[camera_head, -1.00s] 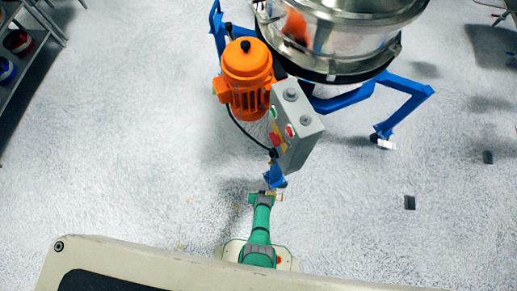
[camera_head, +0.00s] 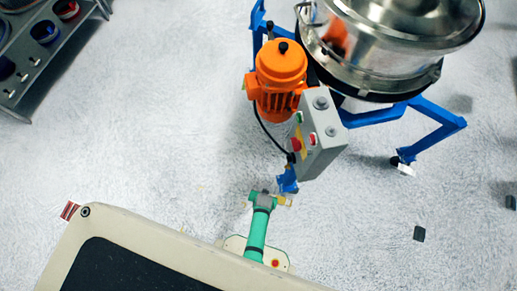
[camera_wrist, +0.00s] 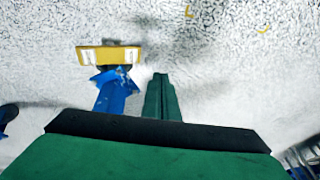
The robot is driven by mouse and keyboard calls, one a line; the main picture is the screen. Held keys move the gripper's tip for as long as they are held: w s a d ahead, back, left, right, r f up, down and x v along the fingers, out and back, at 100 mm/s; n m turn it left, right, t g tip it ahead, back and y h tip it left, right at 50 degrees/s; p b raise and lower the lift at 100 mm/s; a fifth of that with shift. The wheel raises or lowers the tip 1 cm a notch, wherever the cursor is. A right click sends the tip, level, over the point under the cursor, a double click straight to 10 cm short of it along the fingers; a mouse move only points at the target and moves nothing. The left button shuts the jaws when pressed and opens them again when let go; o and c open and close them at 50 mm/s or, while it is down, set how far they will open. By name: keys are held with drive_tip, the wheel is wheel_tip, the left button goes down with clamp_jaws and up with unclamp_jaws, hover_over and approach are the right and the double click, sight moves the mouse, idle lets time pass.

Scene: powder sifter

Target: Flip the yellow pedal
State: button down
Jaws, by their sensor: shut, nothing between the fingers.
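The yellow pedal (camera_wrist: 110,56) is a flat plate at the end of a blue caster leg (camera_wrist: 113,98) in the wrist view. My gripper (camera_wrist: 160,78) is shut and empty, with its green fingers just right of the leg and pedal in that view. A gap of floor shows between fingers and pedal; the height difference is hard to judge. In the head view, a small yellow part of the pedal (camera_head: 284,201) shows beside my green arm, below the blue leg (camera_head: 288,181). My arm hides the rest there.
The steel sifter drum (camera_head: 390,50) stands on a blue frame (camera_head: 437,118) at the upper right. An orange motor (camera_head: 279,75) and grey control box (camera_head: 320,140) sit above the pedal's leg. A grey rack (camera_head: 52,52) stands upper left. The floor between is clear.

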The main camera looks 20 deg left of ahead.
drive_tip(key=shift+s+a+r, duration=0.2)
drive_tip(key=shift+a+r, duration=0.1)
drive_tip(key=shift+r, duration=0.3)
drive_tip(key=shift+s+a+r, duration=0.2)
drive_tip(key=shift+a+r, duration=0.05)
drive_tip(key=shift+r, duration=0.4)
drive_tip(key=shift+s+a+r, duration=0.2)
drive_tip(key=shift+a+r, duration=0.1)
drive_tip(key=shift+r, duration=0.3)
